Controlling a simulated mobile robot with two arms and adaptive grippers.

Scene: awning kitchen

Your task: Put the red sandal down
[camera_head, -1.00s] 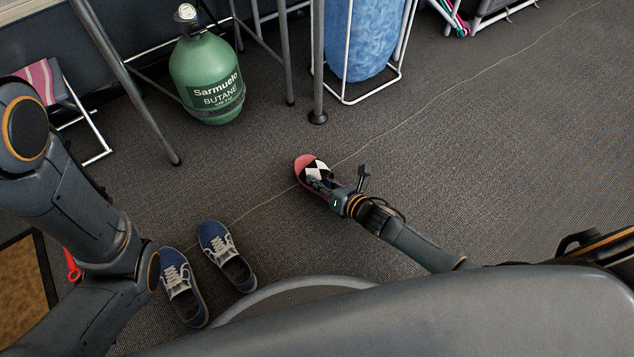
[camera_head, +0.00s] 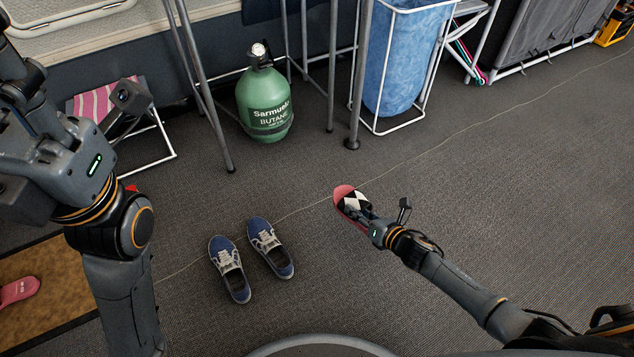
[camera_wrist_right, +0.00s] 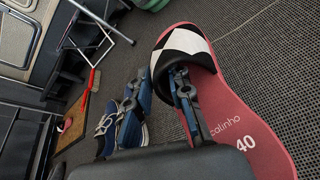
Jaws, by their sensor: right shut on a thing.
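A red sandal with a black-and-white strap (camera_head: 350,198) is in my right gripper (camera_head: 369,220), over the carpet right of the blue shoes. In the right wrist view the sandal's sole (camera_wrist_right: 262,140) shows large, marked 40. There my right gripper (camera_wrist_right: 163,82) has one finger at the strap and the other to its left. Whether the sole touches the carpet is unclear. A similar red sandal (camera_head: 18,290) lies at the far left, cut off by the frame. My left gripper (camera_head: 128,97) is raised at the upper left; its opening is unclear.
A pair of blue shoes (camera_head: 250,262) stands on the carpet. A tan mat (camera_head: 55,280) lies at left. A green butane bottle (camera_head: 265,105), table legs, a blue bin (camera_head: 405,60) and a striped stool (camera_head: 105,97) line the back. Carpet at right is clear.

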